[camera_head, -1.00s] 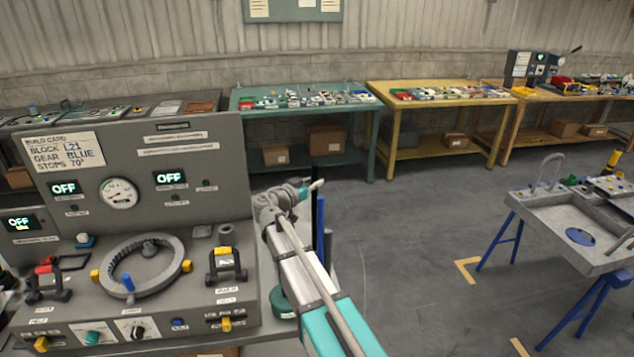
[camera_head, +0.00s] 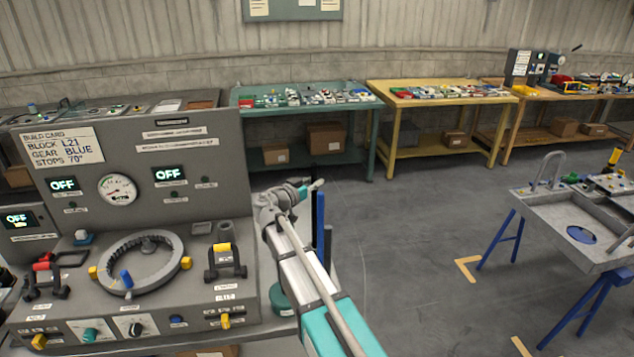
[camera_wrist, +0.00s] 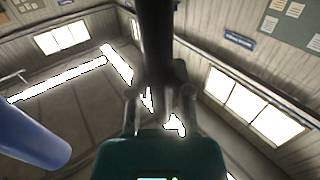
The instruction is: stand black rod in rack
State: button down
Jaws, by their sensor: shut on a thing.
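My gripper (camera_wrist: 161,98) is shut on the black rod (camera_wrist: 157,45), which runs from between the fingers to the top edge of the wrist view. In the head view my gripper (camera_head: 312,186) is small and partly hidden by my arm. A blue rod (camera_wrist: 30,138) shows close by at the left of the wrist view, apart from the gripper. In the head view the upright blue rod (camera_head: 320,212) stands just beyond my arm, with a dark upright (camera_head: 328,243) beside it. I cannot make out the rack clearly; my arm covers that area.
A grey control console (camera_head: 130,220) with a ring fixture and handles stands at the left. A green round base (camera_head: 283,301) is partly behind my arm. A grey sink-like bench (camera_head: 570,235) on blue legs is at the right. Open floor lies between.

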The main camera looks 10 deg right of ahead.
jog(key=shift+c, duration=2.3)
grip_release()
jog(key=shift+s+a, duration=0.1)
jog(key=shift+a, duration=0.05)
jog(key=v, duration=1.1)
jog(key=shift+s+a, duration=0.15)
jog(key=shift+a, duration=0.1)
